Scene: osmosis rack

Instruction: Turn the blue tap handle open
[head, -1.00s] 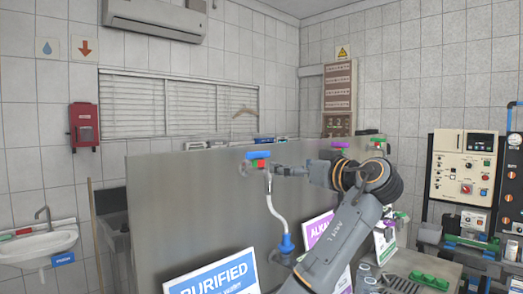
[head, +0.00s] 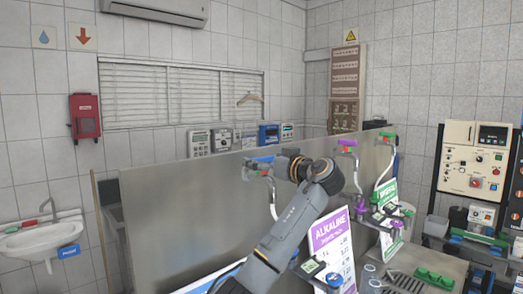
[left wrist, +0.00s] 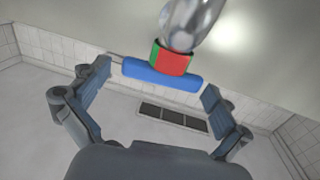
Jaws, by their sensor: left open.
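The blue tap handle (left wrist: 162,76) is a bar below a red and green collar (left wrist: 172,61) on a shiny metal tap in the left wrist view. In the head view the handle (head: 263,159) shows small at the top of the grey panel, partly hidden by my gripper. My left gripper (left wrist: 156,82) is open, with one finger on each side of the handle's ends. I see a gap at the left finger; the right finger is close to the handle's end, and I cannot tell if it touches. My right gripper is not in view.
The grey panel (head: 195,205) stands under the tap. To the right are a purple tap handle (head: 347,143) and a green one (head: 388,135). Below them stand an "ALKALINE" sign (head: 330,240) and a counter (head: 430,262). Several instruments stand behind the panel.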

